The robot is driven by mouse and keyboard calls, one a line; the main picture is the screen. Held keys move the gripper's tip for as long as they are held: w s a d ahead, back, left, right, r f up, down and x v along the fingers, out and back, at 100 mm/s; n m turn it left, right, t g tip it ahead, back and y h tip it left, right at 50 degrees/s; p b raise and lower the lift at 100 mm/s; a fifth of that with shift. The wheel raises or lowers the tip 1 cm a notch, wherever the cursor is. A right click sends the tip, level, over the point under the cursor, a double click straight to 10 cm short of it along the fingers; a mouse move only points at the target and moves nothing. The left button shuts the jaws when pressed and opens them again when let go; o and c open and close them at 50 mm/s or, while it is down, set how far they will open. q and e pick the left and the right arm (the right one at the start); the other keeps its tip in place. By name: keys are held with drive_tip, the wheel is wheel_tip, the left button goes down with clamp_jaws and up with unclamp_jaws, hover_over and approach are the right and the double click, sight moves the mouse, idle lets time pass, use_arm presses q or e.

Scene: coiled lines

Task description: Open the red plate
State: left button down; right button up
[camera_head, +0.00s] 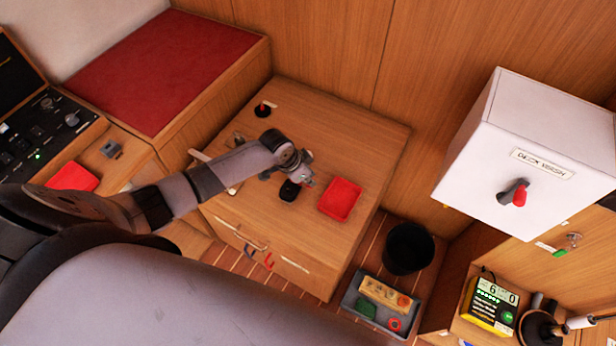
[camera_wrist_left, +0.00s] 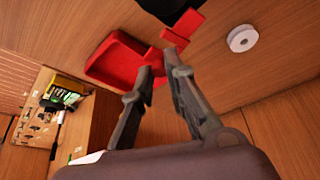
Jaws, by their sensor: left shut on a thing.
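My left gripper (camera_head: 305,170) reaches over the wooden cabinet top from the left. In the left wrist view its fingers (camera_wrist_left: 160,66) are closed around a flat red piece (camera_wrist_left: 175,39), partly hidden by the fingertips. The red piece lies close to a black fitting (camera_wrist_left: 170,8), which also shows just below the gripper in the head view (camera_head: 290,190). I cannot tell whether this piece is the red plate. A shallow red tray (camera_head: 340,198) lies to the right of the gripper; it also shows behind the fingers (camera_wrist_left: 112,62). My right gripper is not in view.
A black-based red knob (camera_head: 263,109) stands at the back of the cabinet top. A white ring (camera_wrist_left: 242,38) lies near the fingers. A black bin (camera_head: 408,248) and a grey tray (camera_head: 350,298) are on the floor. A white box (camera_head: 530,150) hangs at right.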

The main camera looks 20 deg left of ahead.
sight(295, 196)
use_arm(q)
drive_tip(key=c, duration=1.6)
unclamp_jaws()
drive_tip(key=shift+o, duration=0.2)
drive_tip(key=v, duration=1.2)
